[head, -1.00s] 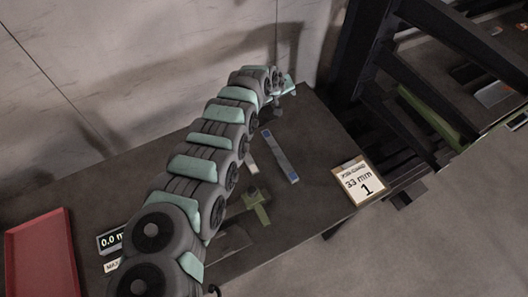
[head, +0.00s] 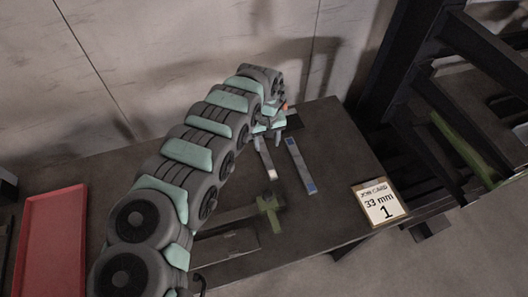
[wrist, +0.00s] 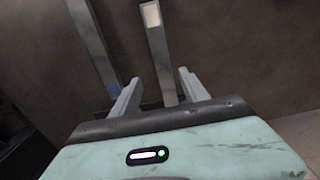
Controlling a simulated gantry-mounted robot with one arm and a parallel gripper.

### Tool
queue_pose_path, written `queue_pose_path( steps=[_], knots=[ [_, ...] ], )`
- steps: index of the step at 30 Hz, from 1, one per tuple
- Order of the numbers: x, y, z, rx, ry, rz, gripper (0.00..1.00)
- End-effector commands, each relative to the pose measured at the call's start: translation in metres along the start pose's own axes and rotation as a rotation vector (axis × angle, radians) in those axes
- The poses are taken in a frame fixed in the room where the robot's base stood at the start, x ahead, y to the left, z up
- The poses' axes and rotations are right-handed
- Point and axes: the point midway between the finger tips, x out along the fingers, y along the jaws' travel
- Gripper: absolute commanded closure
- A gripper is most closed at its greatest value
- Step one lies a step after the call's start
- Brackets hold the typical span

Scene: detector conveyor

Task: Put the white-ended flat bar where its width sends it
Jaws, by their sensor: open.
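The white-ended flat bar (head: 268,163) is a grey strip with a white end, lying on the dark table. In the wrist view the white-ended bar (wrist: 158,45) runs between my open fingers, its white end pointing away from me; I see no contact. My gripper (head: 270,138) is over the bar's far part in the head view; its open fingers (wrist: 159,76) show in the wrist view. A job card (head: 380,203) at the table's right edge reads 33 mm and 1. A grey tool with a green slider (head: 268,203), like a caliper, lies nearer on the table.
A blue-ended flat bar (head: 300,165) lies just right of the white-ended one. A red tray (head: 50,245) is at the left. A dark frame (head: 400,80) stands beyond the table's right edge. The table around the bars is mostly clear.

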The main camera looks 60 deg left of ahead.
Motion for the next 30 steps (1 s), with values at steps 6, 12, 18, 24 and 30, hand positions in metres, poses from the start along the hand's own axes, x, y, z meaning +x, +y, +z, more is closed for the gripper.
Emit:
queue_pose_path(
  steps=[6, 12, 18, 24, 30],
  knots=[
    [0.005, -0.001, -0.002, 0.001, -0.001, 0.001, 0.47],
    [0.02, -0.003, -0.007, 0.001, -0.003, 0.002, 0.47],
    [0.046, -0.006, -0.012, 0.0, -0.001, 0.002, 0.47],
    [0.051, -0.008, -0.014, 0.0, 0.001, 0.0, 0.47],
    [0.05, -0.007, -0.013, 0.0, 0.001, 0.0, 0.55]
  ],
)
